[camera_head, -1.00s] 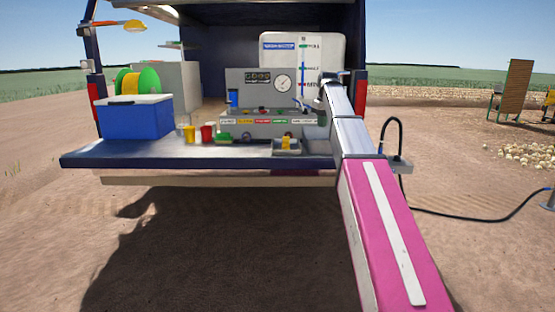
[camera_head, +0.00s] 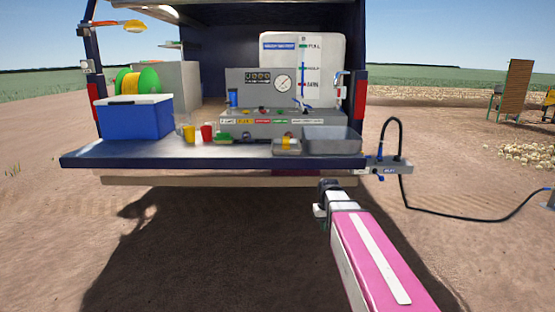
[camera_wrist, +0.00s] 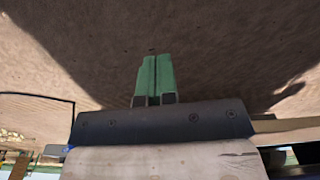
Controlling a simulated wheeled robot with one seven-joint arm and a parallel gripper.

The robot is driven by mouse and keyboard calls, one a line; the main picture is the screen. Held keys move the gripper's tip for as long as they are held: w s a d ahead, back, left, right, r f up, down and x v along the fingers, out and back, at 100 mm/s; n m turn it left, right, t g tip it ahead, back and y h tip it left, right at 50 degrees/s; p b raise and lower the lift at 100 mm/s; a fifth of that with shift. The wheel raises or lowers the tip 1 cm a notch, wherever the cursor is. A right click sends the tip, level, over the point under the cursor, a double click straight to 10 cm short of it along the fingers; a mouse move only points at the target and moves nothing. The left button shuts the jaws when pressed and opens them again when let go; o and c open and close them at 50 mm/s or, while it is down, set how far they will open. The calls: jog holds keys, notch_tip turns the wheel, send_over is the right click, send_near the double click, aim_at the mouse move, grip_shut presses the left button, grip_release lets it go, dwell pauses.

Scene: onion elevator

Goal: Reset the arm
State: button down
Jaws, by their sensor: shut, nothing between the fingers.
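My arm, with its pink and white link, rises from the bottom right of the head view. My gripper is at its far end, in front of and below the tailgate (camera_head: 230,154), and its fingertips are hidden there. In the wrist view my gripper (camera_wrist: 155,62) shows two green fingers side by side, shut, with nothing between them. Behind them is only brown soil in shadow. The gripper touches nothing that I can see.
The tailgate carries a blue cooler (camera_head: 135,118), cups (camera_head: 206,132), a grey control panel (camera_head: 265,125) and a grey basin (camera_head: 331,141). A black hose (camera_head: 455,219) runs from a tap bracket (camera_head: 388,165) at the right. The ground before the tailgate is clear.

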jog(key=s+f+m, duration=0.1)
jog(key=s+f, duration=0.9)
jog(key=s, duration=0.5)
jog(key=shift+f+m+g, duration=0.3)
